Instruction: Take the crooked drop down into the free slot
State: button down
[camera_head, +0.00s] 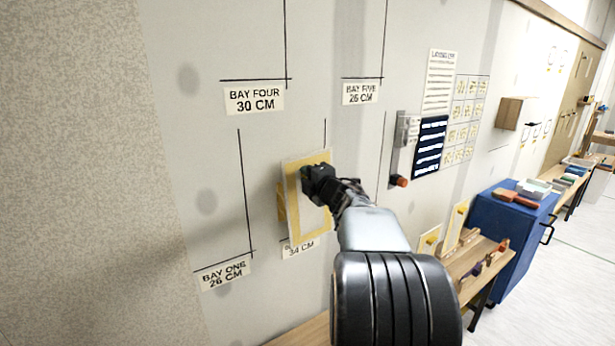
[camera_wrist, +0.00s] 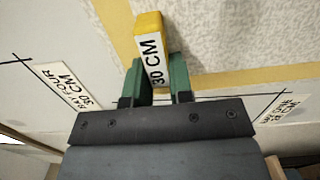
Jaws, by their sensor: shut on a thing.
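The drop (camera_head: 295,222), a pale panel with a yellow border, is in front of the wall between the bay lines, slightly tilted. My gripper (camera_head: 316,184) is in front of it. In the wrist view, my gripper's green fingers (camera_wrist: 159,82) are shut on a yellow block (camera_wrist: 148,26) labelled "30 CM". Behind the block is the drop's yellow border (camera_wrist: 118,25) and pale textured face. I cannot tell whether the drop touches the wall. A rack (camera_head: 470,243) at lower right holds upright yellow-edged panels (camera_head: 430,241); my arm hides part of that area.
Wall labels read "BAY FOUR 30 CM" (camera_head: 255,99), "BAY FIVE 26 CM" (camera_head: 361,92) and "BAY ONE 26 CM" (camera_head: 225,273). A "34 CM" label (camera_head: 299,249) is partly covered by the drop. A wall box with a red knob (camera_head: 400,181) and a blue cabinet (camera_head: 508,225) are at right.

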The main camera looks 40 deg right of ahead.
jog(key=s, duration=0.6)
jog(key=shift+s+a, duration=0.2)
jog(key=shift+s, duration=0.2)
dwell(0.6)
jog(key=shift+a, duration=0.1)
